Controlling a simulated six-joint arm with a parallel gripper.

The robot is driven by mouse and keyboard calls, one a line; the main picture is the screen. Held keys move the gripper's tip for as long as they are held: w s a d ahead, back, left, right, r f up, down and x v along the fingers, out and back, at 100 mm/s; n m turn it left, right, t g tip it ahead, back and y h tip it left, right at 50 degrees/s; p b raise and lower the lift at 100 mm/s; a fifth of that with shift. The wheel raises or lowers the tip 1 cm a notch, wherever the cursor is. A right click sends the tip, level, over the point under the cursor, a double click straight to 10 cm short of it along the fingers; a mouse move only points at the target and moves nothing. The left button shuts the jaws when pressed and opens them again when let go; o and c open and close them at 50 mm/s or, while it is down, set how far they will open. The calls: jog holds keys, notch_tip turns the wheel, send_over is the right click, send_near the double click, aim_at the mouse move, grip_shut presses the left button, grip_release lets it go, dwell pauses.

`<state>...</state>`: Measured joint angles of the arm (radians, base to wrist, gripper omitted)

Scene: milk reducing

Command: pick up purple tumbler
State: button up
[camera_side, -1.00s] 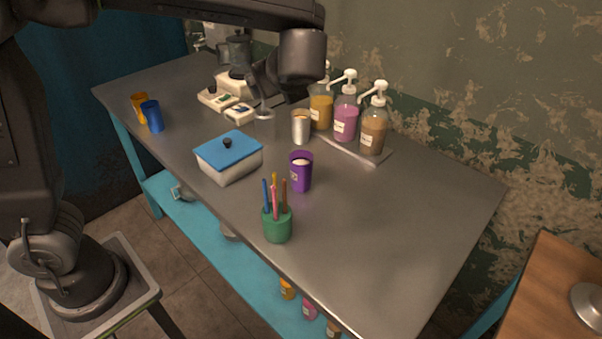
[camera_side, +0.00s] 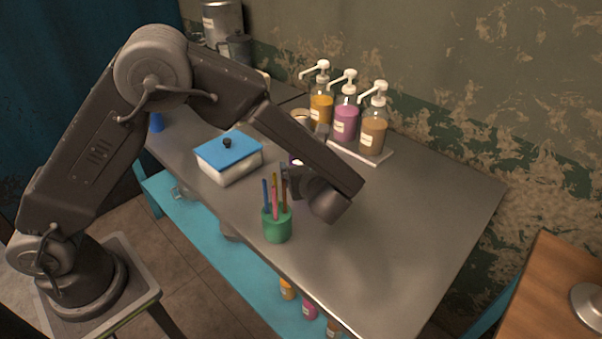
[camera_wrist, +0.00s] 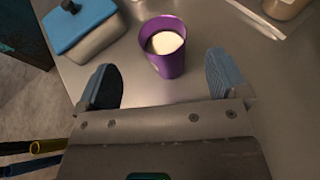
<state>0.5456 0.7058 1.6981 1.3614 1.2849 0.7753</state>
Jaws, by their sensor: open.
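The purple tumbler (camera_wrist: 165,60) stands upright on the metal table in the wrist view, with pale, cream-coloured contents inside. My gripper (camera_wrist: 165,80) is open, its two dark finger pads spread apart. The tumbler is just beyond the fingertips, roughly centred between them; I cannot tell whether its near side is between the pads.
A white box with a blue lid (camera_side: 229,165) is to the left. Several pump bottles (camera_side: 345,118) stand on a tray behind. The table's right part (camera_side: 420,210) is clear.

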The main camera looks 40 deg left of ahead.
jog(key=x, duration=0.7)
jog(key=shift+w, duration=0.2)
jog(key=shift+c, duration=0.4)
jog(key=c, duration=1)
jog(key=shift+c, duration=0.2)
